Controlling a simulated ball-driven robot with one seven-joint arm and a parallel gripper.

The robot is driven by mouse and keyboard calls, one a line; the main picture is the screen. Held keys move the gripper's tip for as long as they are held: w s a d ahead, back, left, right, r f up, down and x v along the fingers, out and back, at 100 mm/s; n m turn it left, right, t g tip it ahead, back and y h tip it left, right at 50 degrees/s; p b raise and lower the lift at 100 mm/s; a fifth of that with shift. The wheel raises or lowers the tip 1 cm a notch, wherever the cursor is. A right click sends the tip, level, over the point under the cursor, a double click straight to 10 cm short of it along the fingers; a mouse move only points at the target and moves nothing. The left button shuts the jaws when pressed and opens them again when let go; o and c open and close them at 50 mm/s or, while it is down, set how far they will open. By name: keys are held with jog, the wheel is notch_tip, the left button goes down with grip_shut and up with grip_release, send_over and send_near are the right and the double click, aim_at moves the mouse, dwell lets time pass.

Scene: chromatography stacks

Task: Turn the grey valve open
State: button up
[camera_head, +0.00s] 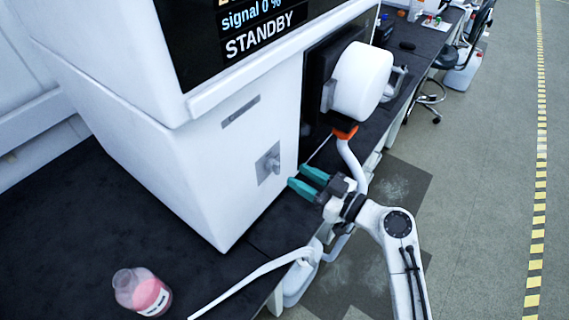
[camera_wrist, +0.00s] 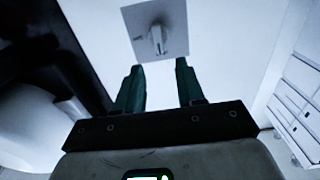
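The grey valve (camera_head: 272,163) is a small knob on a square grey plate, low on the front of the white instrument. In the wrist view the valve (camera_wrist: 157,38) is straight ahead, just beyond the fingertips. My gripper (camera_head: 299,178) has teal fingers and is to the right of the valve, pointing at it. In the wrist view my gripper (camera_wrist: 158,75) shows its two fingers apart with nothing between them. The fingers look clear of the valve.
The white instrument (camera_head: 215,170) stands on a dark bench (camera_head: 80,225) and its screen (camera_head: 250,35) reads STANDBY. A white cylinder (camera_head: 362,82) juts out above my gripper. A bottle of pink liquid (camera_head: 143,292) stands at the lower left. A stool (camera_head: 430,98) is farther back.

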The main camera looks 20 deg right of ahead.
aim_at(274, 167)
jog(key=p+x, duration=0.1)
jog(key=x, duration=0.4)
jog(key=shift+w+a, duration=0.15)
jog(key=shift+w, duration=0.15)
jog(key=c, duration=0.7)
